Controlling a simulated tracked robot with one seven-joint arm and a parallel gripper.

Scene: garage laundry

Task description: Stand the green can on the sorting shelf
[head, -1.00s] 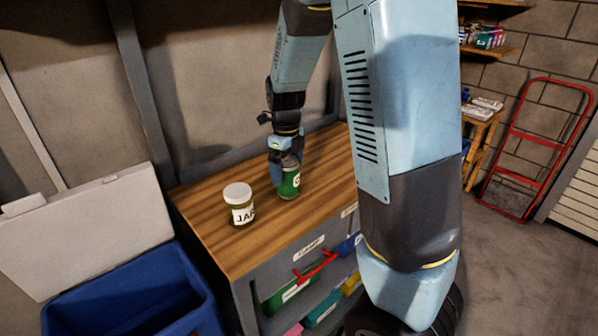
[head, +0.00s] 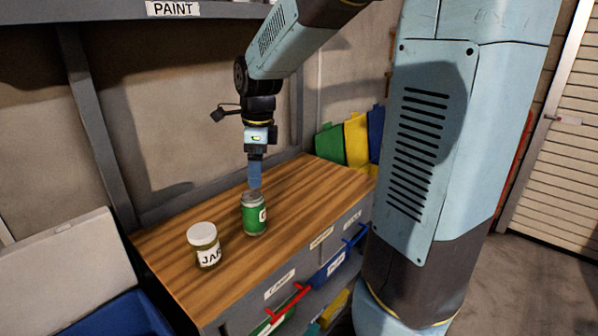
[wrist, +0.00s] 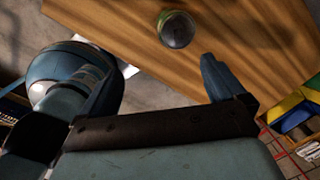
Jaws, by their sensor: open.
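The green can (head: 254,216) stands upright on the wooden worktop (head: 225,273), right of the jar. Its grey top faces up. In the wrist view the can (wrist: 177,29) shows from above, beyond my fingertips. My gripper (head: 255,186) is open, empty and pointing down, just above or behind the can's top in the head view. In the wrist view its fingers (wrist: 158,80) are spread apart with nothing between them. A grey shelf edge labelled PAINT (head: 172,9) runs along the top of the head view; I cannot tell whether it is the sorting shelf.
A jar with a white lid (head: 204,246) stands left of the can. Labelled drawers or bins with a red handle (head: 288,302) are under the worktop. Green, yellow (head: 356,139) and blue panels stand behind its right end. A blue bin (head: 118,316) is at lower left.

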